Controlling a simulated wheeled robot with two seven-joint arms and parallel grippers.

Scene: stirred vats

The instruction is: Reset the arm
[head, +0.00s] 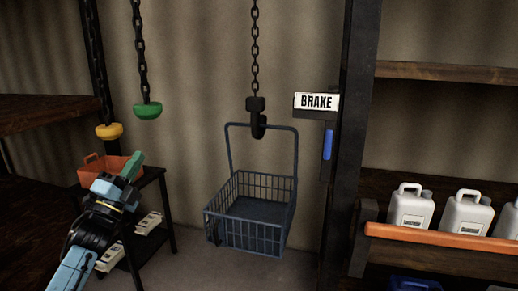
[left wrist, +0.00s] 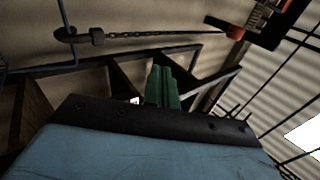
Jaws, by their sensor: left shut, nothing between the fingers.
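My left arm comes in from the lower left in the head view. Its left gripper (head: 131,166) has green fingers held together, with nothing between them. It points up and to the right, in front of a small dark table and an orange bin. In the left wrist view the green fingers (left wrist: 162,86) also show side by side and shut. My right gripper is not in view.
An empty blue wire basket (head: 248,213) hangs from a hook on a chain (head: 255,50). Yellow (head: 109,131) and green (head: 148,111) pendants hang at the left. A BRAKE sign (head: 317,101) and blue lever (head: 327,144) are on the post. White jugs (head: 411,206) line the right shelf.

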